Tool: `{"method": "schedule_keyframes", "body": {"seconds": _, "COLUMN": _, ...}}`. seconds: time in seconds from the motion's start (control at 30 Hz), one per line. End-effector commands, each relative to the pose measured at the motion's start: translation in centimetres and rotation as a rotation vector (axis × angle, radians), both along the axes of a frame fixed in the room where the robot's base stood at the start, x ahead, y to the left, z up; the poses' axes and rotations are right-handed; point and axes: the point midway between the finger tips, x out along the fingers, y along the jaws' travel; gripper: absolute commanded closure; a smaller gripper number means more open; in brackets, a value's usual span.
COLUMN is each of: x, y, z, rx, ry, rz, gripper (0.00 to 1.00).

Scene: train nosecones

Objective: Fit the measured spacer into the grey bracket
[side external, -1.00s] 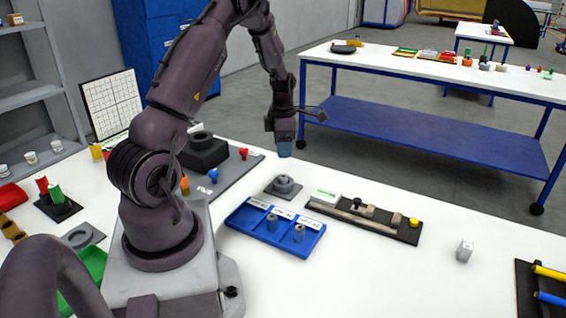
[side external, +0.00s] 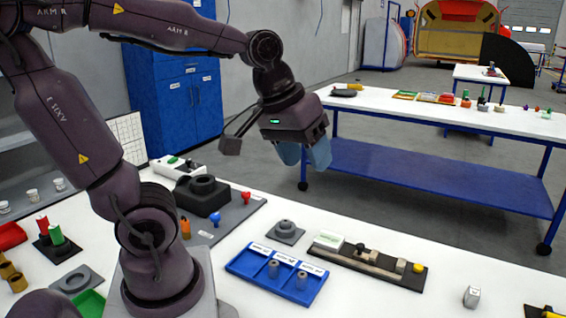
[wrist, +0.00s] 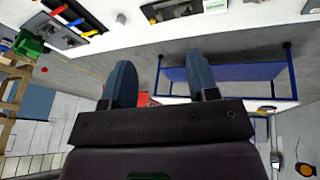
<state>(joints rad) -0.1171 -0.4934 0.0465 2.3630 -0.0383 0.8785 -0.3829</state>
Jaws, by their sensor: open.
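My gripper (side external: 305,154) is open and empty, raised well above the table's far side, its blue fingers apart. In the wrist view (wrist: 160,64) nothing is between the fingers. Two small grey cylindrical spacers (side external: 273,268) (side external: 301,280) stand upright in the blue tray (side external: 250,268), which has white labels along its back. A grey square piece with a raised round middle (side external: 285,231) sits just behind the tray; it may be the grey bracket, but I cannot tell for sure. Neither view shows which spacer is the measured one.
A dark board with a beige slide and a yellow knob (side external: 418,268) lies right of the tray. A black block with a ring (side external: 202,196) stands at the back left. A small grey block (side external: 472,297) stands at the right. White table is free between them.

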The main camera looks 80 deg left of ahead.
Motion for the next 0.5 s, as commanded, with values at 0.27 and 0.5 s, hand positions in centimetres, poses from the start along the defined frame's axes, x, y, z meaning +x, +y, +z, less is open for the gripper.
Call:
{"method": "schedule_keyframes", "body": {"seconds": 0.27, "x": -4.2, "y": -3.3, "z": 0.4, "rx": 0.217, "ry": -0.086, "rz": -0.484, "gripper": 0.46}}
{"method": "schedule_keyframes", "body": {"seconds": 0.5, "x": -4.4, "y": -3.5, "z": 0.3, "rx": 0.234, "ry": -0.089, "rz": -0.517, "gripper": 0.46}}
